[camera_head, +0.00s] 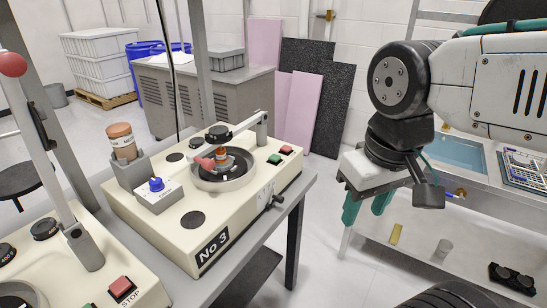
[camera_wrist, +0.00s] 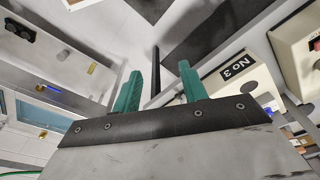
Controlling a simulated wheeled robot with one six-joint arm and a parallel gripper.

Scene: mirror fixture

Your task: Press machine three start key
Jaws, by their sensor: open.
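Machine three (camera_head: 235,215) is a cream bench unit marked "No 3" (camera_head: 212,246), with a round dark bowl on top. A green key (camera_head: 275,159) and a red key (camera_head: 286,150) sit side by side at its right rear corner. My gripper (camera_head: 367,208) hangs right of the machine, apart from it, with its green fingers pointing down. The fingers are spread and empty in the wrist view (camera_wrist: 160,72). The "No 3" label (camera_wrist: 238,67) shows upside down there, right of the fingers. I cannot make out the green key in the wrist view.
A similar machine (camera_head: 85,270) with a red STOP key stands at front left. On machine three are a raised arm (camera_head: 238,124), a brown-capped jar (camera_head: 121,141) and a blue knob (camera_head: 156,184). A white bench (camera_head: 465,235) stands right. Open floor lies between.

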